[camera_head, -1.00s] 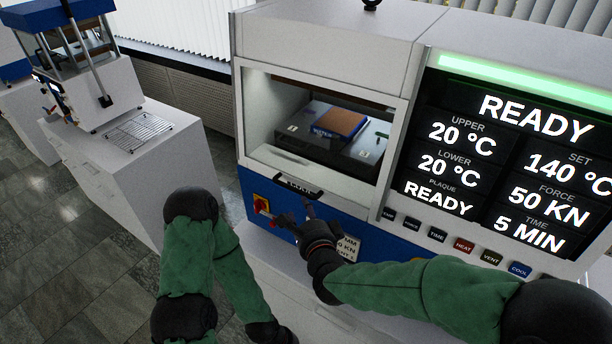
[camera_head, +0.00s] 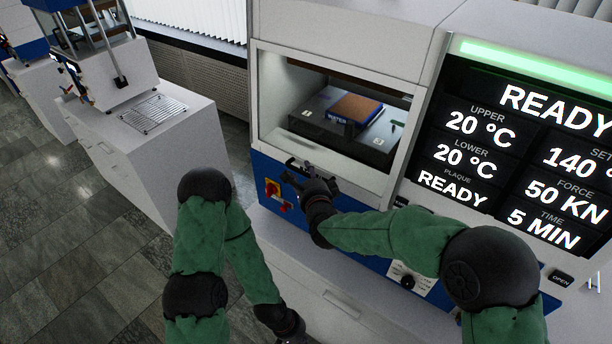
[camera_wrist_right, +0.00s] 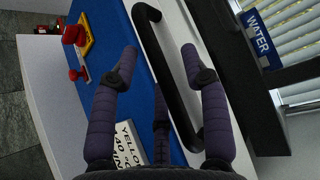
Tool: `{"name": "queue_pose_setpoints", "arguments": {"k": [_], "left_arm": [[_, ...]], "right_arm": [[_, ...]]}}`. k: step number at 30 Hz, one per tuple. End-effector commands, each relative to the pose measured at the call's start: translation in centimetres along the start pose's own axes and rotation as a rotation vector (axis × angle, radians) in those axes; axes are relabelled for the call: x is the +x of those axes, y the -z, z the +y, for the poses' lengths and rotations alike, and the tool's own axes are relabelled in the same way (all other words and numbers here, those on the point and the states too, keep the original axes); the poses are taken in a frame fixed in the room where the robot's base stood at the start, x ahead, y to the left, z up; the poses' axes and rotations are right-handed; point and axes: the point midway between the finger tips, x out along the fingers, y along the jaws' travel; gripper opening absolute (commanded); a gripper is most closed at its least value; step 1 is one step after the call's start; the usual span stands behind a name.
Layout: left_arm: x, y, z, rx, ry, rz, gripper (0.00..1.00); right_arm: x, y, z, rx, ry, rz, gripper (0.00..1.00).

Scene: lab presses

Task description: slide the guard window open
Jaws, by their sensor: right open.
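The guard window (camera_head: 340,108) fronts the press chamber in the head view; its pale lower rail runs along the bottom of the opening. A black bar handle (camera_head: 297,164) sits on that rail, partly hidden by my right gripper (camera_head: 302,177). In the right wrist view the handle (camera_wrist_right: 167,70) runs slantwise between the two spread fingers of my right gripper (camera_wrist_right: 160,55). The fingers are open, and I cannot tell if either touches the bar. My left gripper (camera_head: 287,324) is low at the bottom of the head view, away from the window, its fingers unclear.
Inside the chamber is a dark block with a brown-topped plate (camera_head: 356,108). A red and yellow switch (camera_head: 273,190) is on the blue front panel. A large display (camera_head: 520,150) stands right. Another press with a wire rack (camera_head: 153,113) stands left.

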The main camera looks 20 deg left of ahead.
Motion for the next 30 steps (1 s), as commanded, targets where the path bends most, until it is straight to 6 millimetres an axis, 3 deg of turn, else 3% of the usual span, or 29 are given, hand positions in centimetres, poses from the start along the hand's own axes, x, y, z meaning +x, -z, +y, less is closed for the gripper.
{"name": "queue_pose_setpoints", "arguments": {"k": [10,15,24,30], "left_arm": [[0.0,0.0,0.0,0.000,0.000,0.000,0.00],[0.0,0.0,0.0,0.000,0.000,0.000,0.00],[-0.1,0.0,0.0,0.000,0.000,0.000,0.00],[-0.9,0.0,0.3,0.000,0.000,0.000,0.00]], "right_arm": [[0.3,0.0,0.0,-0.001,0.000,0.000,0.46],[0.3,0.0,0.0,-0.001,0.000,0.000,0.00],[0.2,-0.1,-0.4,0.000,0.001,0.000,0.00],[-0.2,-0.6,-3.5,0.001,0.007,-0.001,0.00]]}}
